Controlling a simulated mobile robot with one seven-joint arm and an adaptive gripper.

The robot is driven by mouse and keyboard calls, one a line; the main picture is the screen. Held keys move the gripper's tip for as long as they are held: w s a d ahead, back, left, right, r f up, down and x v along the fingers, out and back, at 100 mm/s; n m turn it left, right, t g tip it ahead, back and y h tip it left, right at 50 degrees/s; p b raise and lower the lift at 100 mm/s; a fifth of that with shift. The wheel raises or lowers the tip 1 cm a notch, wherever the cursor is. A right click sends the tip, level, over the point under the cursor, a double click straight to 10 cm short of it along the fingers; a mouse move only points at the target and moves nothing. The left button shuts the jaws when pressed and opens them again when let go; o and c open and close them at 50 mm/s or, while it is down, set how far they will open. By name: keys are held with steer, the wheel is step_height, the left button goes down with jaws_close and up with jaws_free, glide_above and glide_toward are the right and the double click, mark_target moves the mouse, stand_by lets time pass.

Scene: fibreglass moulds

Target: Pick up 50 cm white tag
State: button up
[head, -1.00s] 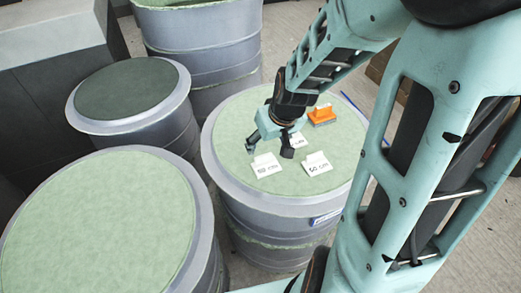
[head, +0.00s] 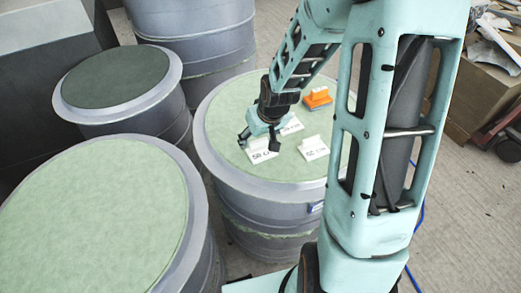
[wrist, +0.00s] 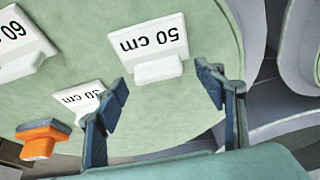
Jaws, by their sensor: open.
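The white 50 cm tag (head: 262,156) lies on the pale green top of a round grey mould (head: 225,165), partly hidden by my gripper (head: 258,143) in the head view. In the wrist view the 50 cm tag (wrist: 148,38) shows its black print upside down, with a raised white grip block along its near edge. My gripper (wrist: 163,88) is open and empty, its dark fingertips apart on either side of the block's near side. I cannot tell the exact height above the tag.
A second white tag, seemingly 60 cm (wrist: 18,45), and a third, partly hidden, seemingly 30 cm (wrist: 75,98), lie close by. Other round moulds (head: 100,215) stand at left. Cardboard boxes (head: 485,75) stand at right.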

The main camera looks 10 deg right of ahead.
steer(key=shift+c, duration=0.5)
steer(key=c, duration=1.1)
steer(key=shift+r, duration=0.15)
